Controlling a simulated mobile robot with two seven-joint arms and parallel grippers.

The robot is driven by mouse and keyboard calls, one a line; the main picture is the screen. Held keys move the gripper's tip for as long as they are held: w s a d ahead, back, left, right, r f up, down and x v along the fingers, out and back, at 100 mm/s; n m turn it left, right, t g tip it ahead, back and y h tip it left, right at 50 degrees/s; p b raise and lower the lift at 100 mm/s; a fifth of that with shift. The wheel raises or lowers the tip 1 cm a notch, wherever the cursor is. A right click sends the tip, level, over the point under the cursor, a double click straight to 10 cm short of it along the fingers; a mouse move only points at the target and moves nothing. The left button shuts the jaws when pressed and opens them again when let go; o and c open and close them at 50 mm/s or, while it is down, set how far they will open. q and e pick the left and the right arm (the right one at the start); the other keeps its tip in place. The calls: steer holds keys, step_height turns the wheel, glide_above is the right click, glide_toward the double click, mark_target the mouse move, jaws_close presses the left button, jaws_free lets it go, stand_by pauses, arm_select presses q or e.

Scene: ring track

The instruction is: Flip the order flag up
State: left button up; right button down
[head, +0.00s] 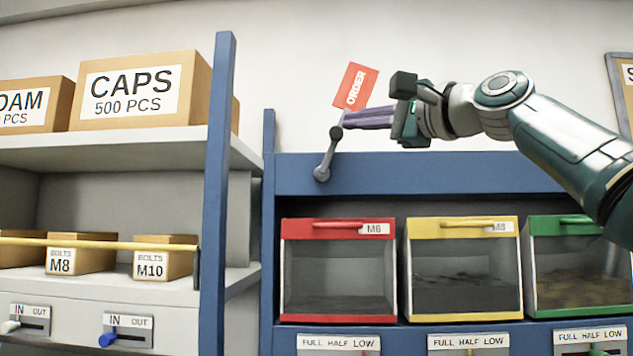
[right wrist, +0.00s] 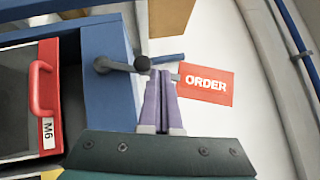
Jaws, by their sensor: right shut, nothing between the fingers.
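The red order flag (head: 356,87) sits on a grey lever arm (head: 329,155) that pivots on the blue shelf's top rail. The flag is raised above the rail and tilted to the right. My right gripper (head: 347,120) is shut and empty, its purple fingertips at the lever's dark knob, just below the flag. In the right wrist view the fingers (right wrist: 161,80) lie together just under the knob (right wrist: 143,63), beside the flag (right wrist: 206,84); I cannot tell whether they touch. My left gripper is not in view.
The blue shelf rail (head: 430,173) runs below my right arm. Under it stand a red-lidded bin (head: 338,270), a yellow-lidded bin (head: 464,268) and a green-lidded bin (head: 568,265). A blue post (head: 217,180) and shelves with boxes are at left.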

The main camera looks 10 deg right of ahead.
steer(key=shift+w+a+r+p, duration=0.2)
steer(key=shift+a+r, duration=0.15)
steer(key=shift+a, duration=0.2)
steer(key=shift+w+a+r+p, duration=0.1)
steer(key=shift+a+r+p, duration=0.15)
steer(key=shift+a, duration=0.25)
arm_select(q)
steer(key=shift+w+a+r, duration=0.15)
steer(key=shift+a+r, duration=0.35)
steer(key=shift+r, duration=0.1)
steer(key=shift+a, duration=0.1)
